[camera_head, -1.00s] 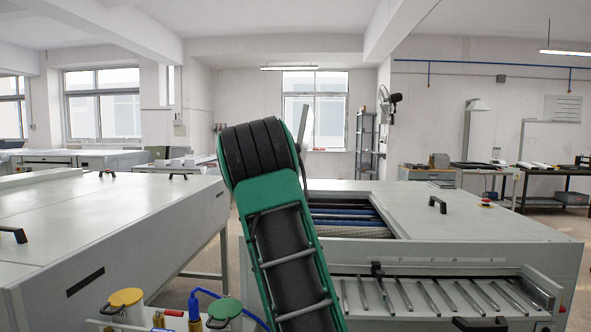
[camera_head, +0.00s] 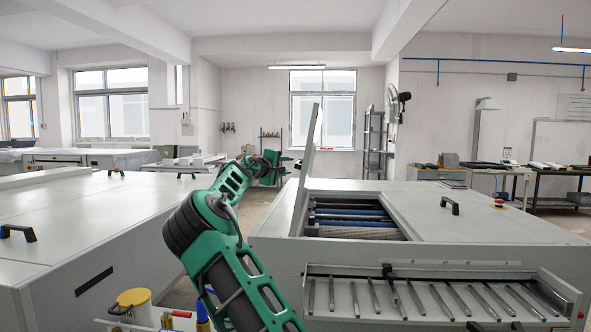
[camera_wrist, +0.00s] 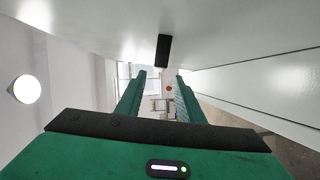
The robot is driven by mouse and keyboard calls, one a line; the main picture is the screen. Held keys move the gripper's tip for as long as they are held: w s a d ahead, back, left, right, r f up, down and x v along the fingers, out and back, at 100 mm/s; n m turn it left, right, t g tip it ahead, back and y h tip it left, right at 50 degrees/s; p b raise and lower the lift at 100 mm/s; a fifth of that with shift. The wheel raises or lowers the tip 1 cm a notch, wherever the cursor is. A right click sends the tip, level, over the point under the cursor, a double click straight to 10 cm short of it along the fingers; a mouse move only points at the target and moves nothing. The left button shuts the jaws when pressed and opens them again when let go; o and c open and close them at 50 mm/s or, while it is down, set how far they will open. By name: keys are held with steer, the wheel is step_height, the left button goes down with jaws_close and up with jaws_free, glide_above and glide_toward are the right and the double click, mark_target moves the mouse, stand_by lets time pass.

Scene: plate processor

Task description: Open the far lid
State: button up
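The right-hand plate processor (camera_head: 270,222) has a lid panel (camera_head: 307,150) standing up, nearly edge-on, at the left of an opening with blue rollers (camera_head: 355,218). A flat lid section (camera_head: 480,222) with a black handle (camera_head: 449,206) is shut to the right of the opening. My gripper (camera_head: 270,165) is beyond the processor's left side, left of the raised panel; it is small in this view. In the wrist view my gripper (camera_wrist: 160,76) is open and empty. A black handle (camera_wrist: 163,50) on a pale panel (camera_wrist: 110,25) lies just above the fingertips; I cannot tell whether they touch.
Another long machine (camera_head: 100,215) with black handles fills the left. A rack with slanted metal bars (camera_head: 420,295) is on the right processor's front. A yellow-topped container (camera_head: 132,300) stands at the lower left. Free floor shows in the aisle between the machines.

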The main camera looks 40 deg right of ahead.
steer(key=x, duration=0.8)
steer(key=shift+d, duration=0.15)
steer(key=shift+f, duration=0.1)
jaws_close()
